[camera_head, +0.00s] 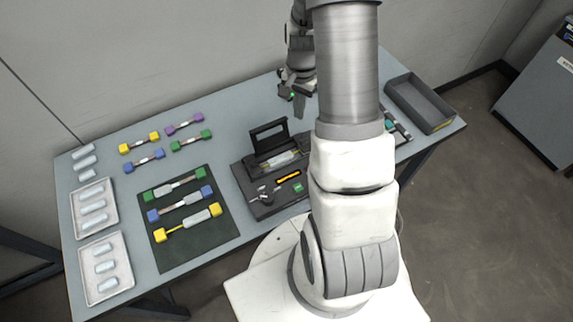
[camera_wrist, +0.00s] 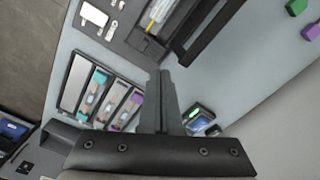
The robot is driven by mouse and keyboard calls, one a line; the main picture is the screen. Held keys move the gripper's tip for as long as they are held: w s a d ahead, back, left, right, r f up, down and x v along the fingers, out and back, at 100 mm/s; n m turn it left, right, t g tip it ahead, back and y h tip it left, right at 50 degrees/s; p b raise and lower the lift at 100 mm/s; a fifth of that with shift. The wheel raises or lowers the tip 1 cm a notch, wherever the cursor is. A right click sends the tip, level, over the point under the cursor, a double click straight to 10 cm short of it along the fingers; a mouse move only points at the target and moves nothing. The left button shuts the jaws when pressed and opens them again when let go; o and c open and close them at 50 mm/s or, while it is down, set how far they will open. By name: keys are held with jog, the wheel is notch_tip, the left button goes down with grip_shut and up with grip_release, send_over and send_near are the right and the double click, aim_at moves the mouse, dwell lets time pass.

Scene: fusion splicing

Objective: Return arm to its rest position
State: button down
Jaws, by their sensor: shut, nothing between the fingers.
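My gripper (camera_head: 299,108) is in the upper middle of the head view, above the far part of the table and partly behind my arm. In the wrist view its two fingers (camera_wrist: 163,78) are together with nothing between them. The splicer (camera_head: 240,178) stands on the table below and left of the gripper, with its dark lid (camera_head: 268,133) raised. Part of the splicer (camera_wrist: 127,32) shows at the top of the wrist view. My gripper is apart from it.
A dark mat (camera_head: 176,256) holds three fibre pieces with green, blue and yellow ends. White trays (camera_head: 80,228) of sleeves are at left. A grey bin (camera_head: 440,110) is at right.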

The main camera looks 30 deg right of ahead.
dwell(0.4)
jog(key=s+a+r+n+t, duration=0.1)
jog(key=a+r+n, duration=0.25)
jog(key=r, duration=0.55)
jog(key=s+a+r+n+t, duration=0.2)
jog(key=a+r, duration=0.3)
jog(key=r, duration=0.3)
jog(key=s+a+r+n+t, duration=0.2)
jog(key=s+a+r+n, duration=0.4)
jog(key=s+r, duration=0.4)
jog(key=s+a, duration=0.1)
jog(key=s, duration=0.1)
jog(key=shift+s+a+t, duration=0.15)
jog(key=shift+s+t, duration=0.15)
jog(key=shift+s, duration=0.1)
jog(key=shift+w+r+n, duration=0.1)
jog(key=shift+n, duration=0.15)
